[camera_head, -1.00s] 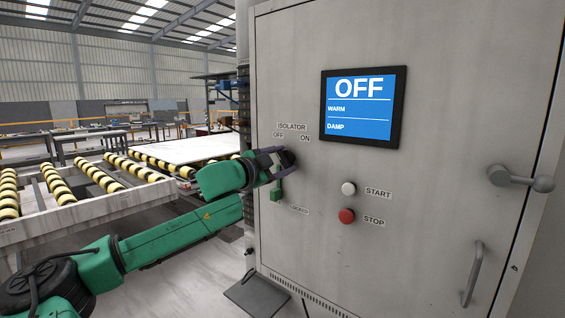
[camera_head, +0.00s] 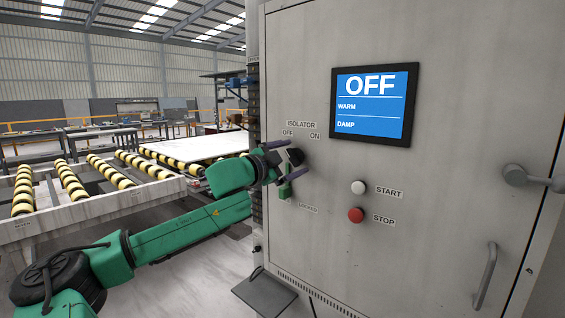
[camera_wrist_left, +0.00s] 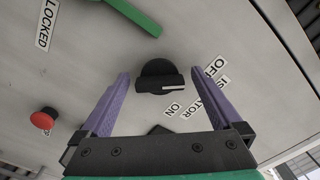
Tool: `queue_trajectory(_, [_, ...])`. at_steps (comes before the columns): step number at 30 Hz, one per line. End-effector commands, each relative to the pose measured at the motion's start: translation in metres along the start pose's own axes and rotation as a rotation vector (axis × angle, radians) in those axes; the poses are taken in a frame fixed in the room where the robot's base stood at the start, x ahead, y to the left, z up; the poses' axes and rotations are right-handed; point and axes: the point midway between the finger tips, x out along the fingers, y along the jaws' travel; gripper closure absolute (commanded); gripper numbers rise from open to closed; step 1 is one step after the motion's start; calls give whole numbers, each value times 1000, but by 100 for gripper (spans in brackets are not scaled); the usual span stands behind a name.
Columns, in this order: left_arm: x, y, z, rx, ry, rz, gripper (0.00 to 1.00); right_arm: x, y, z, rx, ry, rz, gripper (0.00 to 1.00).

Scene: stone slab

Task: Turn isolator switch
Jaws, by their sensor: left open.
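The black isolator switch knob (camera_head: 297,156) is on the grey cabinet door below the ISOLATOR label, with OFF and ON labels above it. In the left wrist view the knob (camera_wrist_left: 158,72) has a bar handle with a white line pointing right, towards the side with the labels. My left gripper (camera_head: 290,158) is open. In the left wrist view its purple fingers (camera_wrist_left: 158,76) stand on either side of the knob, with a gap to the bar on both sides. My right gripper is not in view.
A green lever (camera_head: 285,190) sits just below the knob, near the LOCKED label. The screen (camera_head: 373,105) reads OFF, WARM, DAMP. START (camera_head: 358,187) and STOP (camera_head: 355,215) buttons are to the right. A roller conveyor (camera_head: 105,175) stands at left.

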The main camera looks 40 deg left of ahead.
Motion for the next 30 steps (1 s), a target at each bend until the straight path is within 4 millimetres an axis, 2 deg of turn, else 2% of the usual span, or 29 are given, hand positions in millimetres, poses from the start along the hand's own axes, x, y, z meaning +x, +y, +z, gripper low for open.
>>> queue_trajectory(8, [-24, 7, 7, 9, -2, -2, 1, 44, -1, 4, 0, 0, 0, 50])
queue_trajectory(14, [-60, 5, 6, 6, -2, -6, 1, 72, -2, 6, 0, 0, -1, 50])
queue_trajectory(22, [-123, 0, 2, 2, -3, -4, 1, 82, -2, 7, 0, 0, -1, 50])
queue_trajectory(26, [-139, 1, 1, 1, -2, 0, 1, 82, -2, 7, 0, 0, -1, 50])
queue_trajectory(30, [-144, 1, 1, -2, -1, 1, 1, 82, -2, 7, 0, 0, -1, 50])
